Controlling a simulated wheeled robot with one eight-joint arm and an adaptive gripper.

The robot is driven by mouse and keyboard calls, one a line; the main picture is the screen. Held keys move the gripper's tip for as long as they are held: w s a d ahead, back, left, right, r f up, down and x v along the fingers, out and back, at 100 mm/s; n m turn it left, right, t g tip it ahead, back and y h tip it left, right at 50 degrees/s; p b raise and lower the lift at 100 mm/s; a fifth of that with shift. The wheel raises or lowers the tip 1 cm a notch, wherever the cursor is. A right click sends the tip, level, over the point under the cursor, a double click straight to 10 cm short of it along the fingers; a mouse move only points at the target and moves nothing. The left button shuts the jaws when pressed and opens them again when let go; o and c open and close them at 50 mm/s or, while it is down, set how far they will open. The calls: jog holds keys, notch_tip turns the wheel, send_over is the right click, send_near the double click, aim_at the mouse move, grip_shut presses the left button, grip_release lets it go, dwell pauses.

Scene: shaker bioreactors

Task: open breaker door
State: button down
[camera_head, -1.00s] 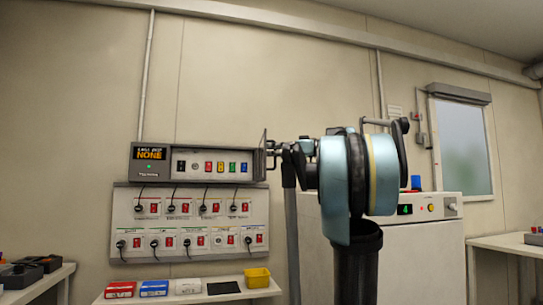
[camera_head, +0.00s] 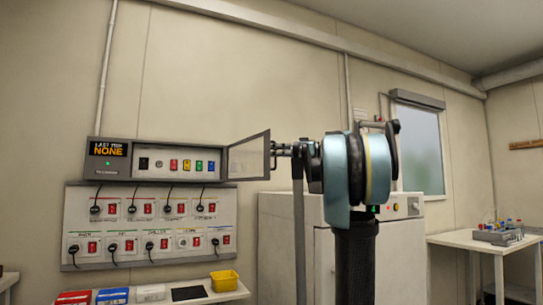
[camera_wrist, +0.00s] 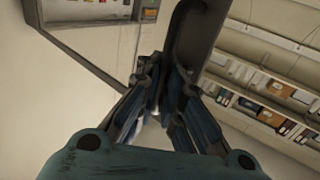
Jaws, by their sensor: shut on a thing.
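The breaker box (camera_head: 165,160) is a grey wall unit with a row of coloured switches and a display reading "NONE". Its door (camera_head: 248,157), a framed pale panel, stands swung out at the box's right end, with the switches uncovered. My gripper (camera_head: 278,150) is at the door's outer right edge. In the wrist view my gripper (camera_wrist: 165,85) is shut at the dark door edge or handle (camera_wrist: 197,32); the exact grip is partly hidden by the fingers. The box's corner (camera_wrist: 90,12) shows at the top left there.
Below the box is a panel of plugs and red switches (camera_head: 150,222). A shelf under it holds a yellow bin (camera_head: 224,281) and coloured boxes. A white cabinet (camera_head: 410,245) stands right behind my arm. A side table (camera_head: 480,240) is farther right.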

jog(key=shift+s, duration=0.15)
jog(key=c, duration=2)
grip_release()
jog(key=shift+s+d, duration=0.1)
jog(key=shift+d, duration=0.25)
jog(key=s+d, duration=0.1)
jog(key=d, duration=1)
jog(key=shift+s+d, duration=0.2)
jog(key=shift+s, duration=0.15)
